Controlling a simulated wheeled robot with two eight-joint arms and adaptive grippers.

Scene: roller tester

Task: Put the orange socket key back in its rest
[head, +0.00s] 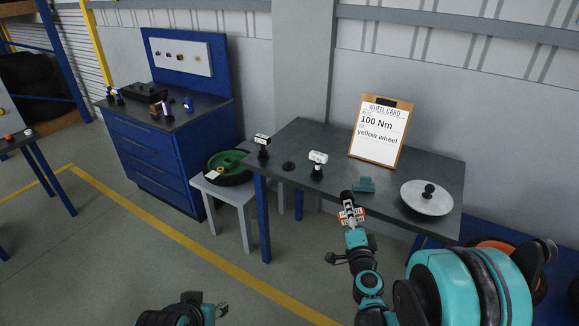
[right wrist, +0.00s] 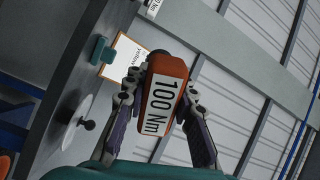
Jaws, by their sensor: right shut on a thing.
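The orange socket key (right wrist: 166,95), labelled 100 Nm, is between the fingers of my right gripper (right wrist: 158,90), which is shut on it. In the head view the right gripper (head: 350,203) holds the key (head: 352,216) by the table's front edge. A low round black base (head: 288,166) on the table (head: 330,140) stands empty; it looks like a rest. It lies between a dark labelled key (head: 262,142) and a white labelled key (head: 318,158), both upright. My left gripper (head: 222,310) is low at the bottom edge, its fingers too small to judge.
A teal block (head: 364,184) and a round grey plate with a black knob (head: 427,197) are on the table. A wheel card (head: 381,130) stands behind, reading 100 Nm and yellow wheel. A stool (head: 226,189) with a green wheel (head: 228,166) is left of the table.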

